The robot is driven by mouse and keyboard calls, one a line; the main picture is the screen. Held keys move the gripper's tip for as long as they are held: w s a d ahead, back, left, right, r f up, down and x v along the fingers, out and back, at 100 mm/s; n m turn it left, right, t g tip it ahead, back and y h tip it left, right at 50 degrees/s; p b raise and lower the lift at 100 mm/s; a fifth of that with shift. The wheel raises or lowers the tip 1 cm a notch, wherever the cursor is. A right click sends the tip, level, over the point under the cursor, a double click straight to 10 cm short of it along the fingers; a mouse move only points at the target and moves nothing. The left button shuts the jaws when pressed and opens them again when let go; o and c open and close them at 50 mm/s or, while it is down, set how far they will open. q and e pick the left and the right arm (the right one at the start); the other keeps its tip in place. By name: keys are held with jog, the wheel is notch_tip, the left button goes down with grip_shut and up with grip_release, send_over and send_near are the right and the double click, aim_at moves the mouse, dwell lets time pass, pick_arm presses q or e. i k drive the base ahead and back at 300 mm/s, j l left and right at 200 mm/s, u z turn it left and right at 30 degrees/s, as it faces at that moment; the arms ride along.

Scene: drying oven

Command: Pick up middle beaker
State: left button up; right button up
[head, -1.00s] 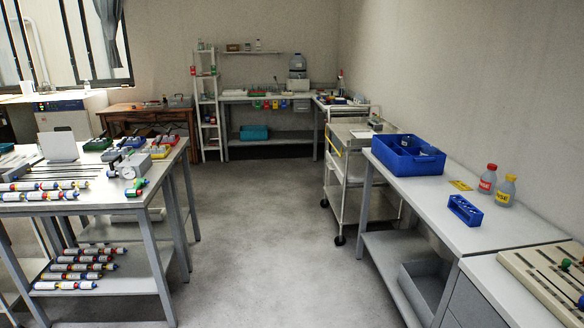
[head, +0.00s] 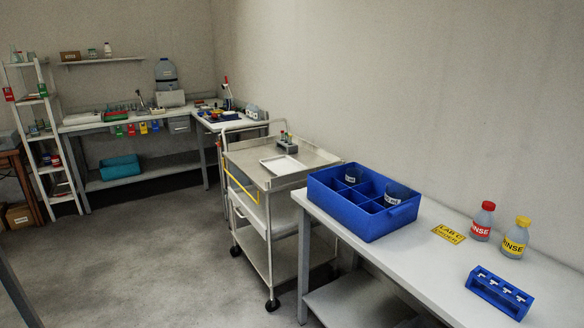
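A blue divided crate (head: 345,217) stands on the bench at the right. Two dark, see-through vessels with white labels sit in separate compartments, and they look like beakers. One beaker (head: 352,174) is in a back compartment towards the left. The other beaker (head: 397,191) is on the right side, near the crate's right wall. The front compartments that I can see into look empty. I cannot tell which beaker is the middle one, and the crate walls hide the lower parts of both. Neither of my grippers is in view.
On the bench (head: 420,262), right of the crate, are a yellow label (head: 449,234), a red-capped bottle (head: 483,222), a yellow-capped bottle (head: 516,240) and a blue rack (head: 499,291). A metal cart (head: 250,171) stands left of the bench. The floor at left is open.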

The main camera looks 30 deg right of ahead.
aim_at(353, 176)
jog(key=i+u, duration=0.1)
jog(key=i, duration=0.85)
jog(key=i+l+u, duration=0.1)
jog(key=i, duration=0.9)
jog(key=i+j+u, duration=0.15)
jog(key=i+u, duration=0.55)
jog(key=i+l+u, duration=0.1)
jog(key=i+u, duration=0.3)
jog(key=i+z, duration=0.15)
jog(key=z, duration=4.15)
